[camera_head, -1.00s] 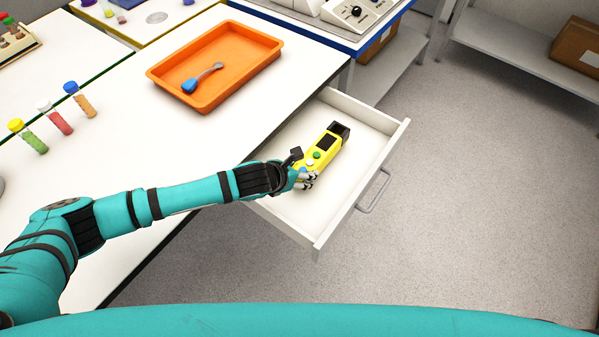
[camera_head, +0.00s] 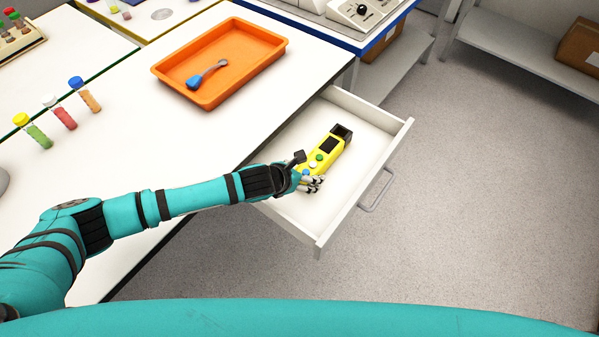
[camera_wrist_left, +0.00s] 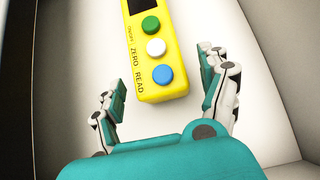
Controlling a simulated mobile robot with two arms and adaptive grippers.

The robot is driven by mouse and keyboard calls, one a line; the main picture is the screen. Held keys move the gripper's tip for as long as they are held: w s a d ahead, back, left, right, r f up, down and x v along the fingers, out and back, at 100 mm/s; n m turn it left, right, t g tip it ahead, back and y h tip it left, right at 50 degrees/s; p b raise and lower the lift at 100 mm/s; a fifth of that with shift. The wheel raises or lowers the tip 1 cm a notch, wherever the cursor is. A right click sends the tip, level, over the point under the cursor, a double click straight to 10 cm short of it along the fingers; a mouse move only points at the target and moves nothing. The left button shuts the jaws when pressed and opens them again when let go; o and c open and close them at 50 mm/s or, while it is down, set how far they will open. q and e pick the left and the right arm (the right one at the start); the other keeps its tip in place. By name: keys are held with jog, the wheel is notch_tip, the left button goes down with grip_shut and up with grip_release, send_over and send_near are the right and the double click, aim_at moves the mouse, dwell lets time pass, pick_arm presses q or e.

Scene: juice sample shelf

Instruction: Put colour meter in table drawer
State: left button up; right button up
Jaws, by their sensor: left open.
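The yellow colour meter (camera_head: 325,152) lies in the open white table drawer (camera_head: 361,190). Its dark end points to the upper right in the head view. In the left wrist view the meter (camera_wrist_left: 173,86) shows green, white and blue buttons and part of a dark screen. My left gripper (camera_head: 311,178) is at the meter's near end, inside the drawer area. In the left wrist view the gripper (camera_wrist_left: 164,90) is open, its fingers apart on either side of the meter's near end. My right gripper is not in view.
An orange tray (camera_head: 215,97) with a blue-tipped tool (camera_head: 205,75) stands on the white table. The drawer has a grey handle (camera_head: 377,191). Floor is clear to the right.

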pick_arm(q)
jog(key=v, duration=1.2)
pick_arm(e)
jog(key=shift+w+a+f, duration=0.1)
pick_arm(q)
jog(key=shift+a, duration=0.1)
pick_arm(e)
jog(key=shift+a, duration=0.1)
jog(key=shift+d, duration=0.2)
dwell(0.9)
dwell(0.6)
